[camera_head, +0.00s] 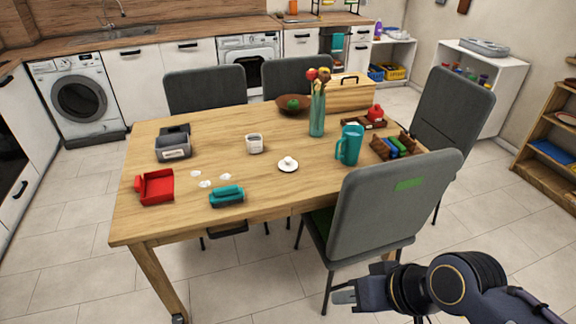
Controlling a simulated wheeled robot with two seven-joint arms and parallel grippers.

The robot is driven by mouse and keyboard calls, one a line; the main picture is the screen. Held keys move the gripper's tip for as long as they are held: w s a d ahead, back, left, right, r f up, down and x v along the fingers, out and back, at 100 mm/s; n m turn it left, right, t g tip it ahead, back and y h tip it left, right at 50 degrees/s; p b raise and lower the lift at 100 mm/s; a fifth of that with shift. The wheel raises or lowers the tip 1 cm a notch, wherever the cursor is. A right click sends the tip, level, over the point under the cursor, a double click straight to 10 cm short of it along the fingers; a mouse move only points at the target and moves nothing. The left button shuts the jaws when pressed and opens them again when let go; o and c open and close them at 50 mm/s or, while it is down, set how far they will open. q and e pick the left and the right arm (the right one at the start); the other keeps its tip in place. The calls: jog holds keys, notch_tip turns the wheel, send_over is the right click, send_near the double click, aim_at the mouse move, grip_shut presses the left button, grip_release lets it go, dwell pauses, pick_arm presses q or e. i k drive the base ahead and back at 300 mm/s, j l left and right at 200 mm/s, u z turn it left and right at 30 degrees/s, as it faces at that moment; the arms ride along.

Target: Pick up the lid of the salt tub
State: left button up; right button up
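A small white tub (254,145) with a dark inside stands uncovered near the middle of the wooden table; I take it for the salt tub. A round white lid with a knob (288,165) lies flat on the table to its right and nearer to me, apart from the tub. My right gripper (342,293) is at the bottom of the view, low in front of the near grey chair, well away from the lid. Its fingers are too small to tell whether they are open. My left gripper is out of view.
The table (270,192) also holds a red tray (155,187), a teal holder (227,195), a grey box (173,149), a teal jug (350,144), a glass vase (317,115) and white scraps (205,183). A grey chair (390,210) stands between my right gripper and the table.

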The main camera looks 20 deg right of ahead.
aim_at(287, 164)
jog(key=i+j, duration=0.1)
jog(key=i, duration=0.35)
jog(key=i+j+z, duration=0.1)
jog(key=i, duration=0.35)
jog(key=i+j, duration=0.2)
jog(key=i, duration=0.25)
